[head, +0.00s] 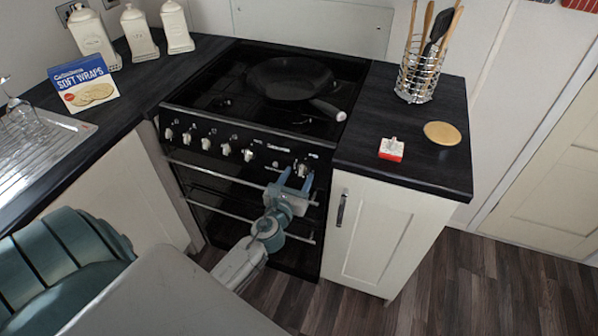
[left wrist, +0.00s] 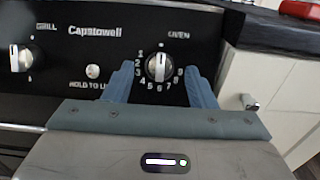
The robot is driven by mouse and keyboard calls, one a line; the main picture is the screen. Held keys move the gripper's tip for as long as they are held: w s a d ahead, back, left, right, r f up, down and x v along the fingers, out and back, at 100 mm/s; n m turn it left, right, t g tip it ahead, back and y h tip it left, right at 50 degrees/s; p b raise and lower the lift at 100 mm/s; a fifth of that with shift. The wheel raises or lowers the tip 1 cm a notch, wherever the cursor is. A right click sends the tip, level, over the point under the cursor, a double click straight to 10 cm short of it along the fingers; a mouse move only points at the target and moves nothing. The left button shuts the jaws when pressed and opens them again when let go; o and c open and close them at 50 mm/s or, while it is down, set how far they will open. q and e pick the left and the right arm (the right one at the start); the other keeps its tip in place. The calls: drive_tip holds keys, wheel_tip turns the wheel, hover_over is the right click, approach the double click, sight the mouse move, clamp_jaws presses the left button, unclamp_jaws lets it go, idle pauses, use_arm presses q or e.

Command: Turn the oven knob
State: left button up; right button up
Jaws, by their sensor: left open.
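The oven knob (left wrist: 159,67) is a round black and silver knob under the word OVEN, ringed by printed numbers, at the right end of the oven's control panel (left wrist: 110,55). It also shows in the head view (head: 302,168). My left gripper (head: 294,182) is open in front of it. In the left wrist view the two blue fingers (left wrist: 158,80) stand to the left and right of the knob, with a gap on each side. Whether the fingertips reach the panel is hard to tell. My right gripper is not in view.
The other knobs (head: 206,144) line the panel to the left. A frying pan (head: 290,78) sits on the hob with its handle to the right. A cabinet handle (head: 341,208) is right of the oven. Oven door rails (head: 215,172) run below the panel.

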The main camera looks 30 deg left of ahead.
use_arm(q)
drive_tip(key=shift+x, duration=0.75)
drive_tip(key=shift+w, duration=0.1)
drive_tip(key=c, duration=1)
drive_tip(key=shift+o, duration=0.2)
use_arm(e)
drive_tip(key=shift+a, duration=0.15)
use_arm(q)
drive_tip(key=shift+n, duration=0.3)
